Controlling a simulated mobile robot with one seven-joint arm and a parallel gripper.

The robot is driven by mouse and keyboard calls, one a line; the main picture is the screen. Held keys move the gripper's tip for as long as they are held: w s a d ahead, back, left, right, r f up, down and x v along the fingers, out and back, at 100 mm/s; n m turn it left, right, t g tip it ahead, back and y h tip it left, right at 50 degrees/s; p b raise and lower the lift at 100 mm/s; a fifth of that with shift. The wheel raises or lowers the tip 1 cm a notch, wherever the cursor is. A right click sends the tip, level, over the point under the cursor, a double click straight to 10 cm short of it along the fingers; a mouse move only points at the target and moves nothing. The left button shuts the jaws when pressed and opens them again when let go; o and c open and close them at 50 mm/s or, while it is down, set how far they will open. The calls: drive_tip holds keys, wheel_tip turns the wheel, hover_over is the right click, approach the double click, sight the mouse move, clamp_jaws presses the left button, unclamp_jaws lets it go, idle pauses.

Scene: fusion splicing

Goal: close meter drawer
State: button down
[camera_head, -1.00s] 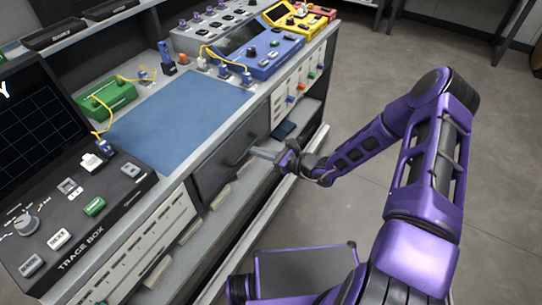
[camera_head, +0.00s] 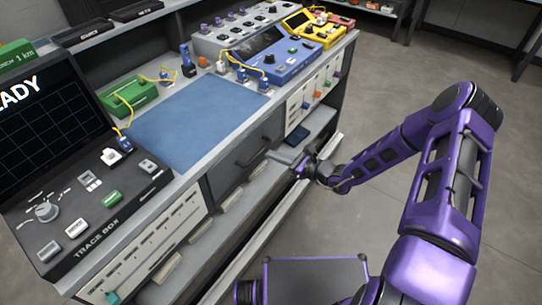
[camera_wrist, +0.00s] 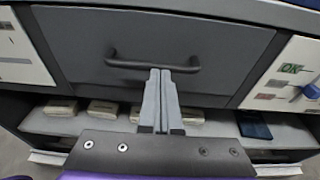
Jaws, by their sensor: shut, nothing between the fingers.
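The dark grey drawer (camera_head: 228,172) is in the bench front, below the blue mat. Its front looks flush with the panels on either side. It fills the upper middle of the wrist view (camera_wrist: 215,40). Its black bar handle (camera_head: 254,153) also shows in the wrist view (camera_wrist: 125,63). My gripper (camera_head: 272,156) is shut and empty, its fingers pointing at the drawer. In the wrist view the fingertips (camera_wrist: 160,71) overlap the middle of the handle from the camera's side. I cannot tell whether they touch it.
The blue mat (camera_head: 200,125) lies on the bench top, with the trace box (camera_head: 95,215) at left and a blue device (camera_head: 275,62) behind at right. A lower shelf (camera_head: 215,225) holds several pale blocks and a dark flat object (camera_head: 297,135). Open floor lies right.

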drive_tip(key=p+v, duration=0.1)
drive_tip(key=v, duration=1.1)
drive_tip(key=shift+w+f, duration=0.1)
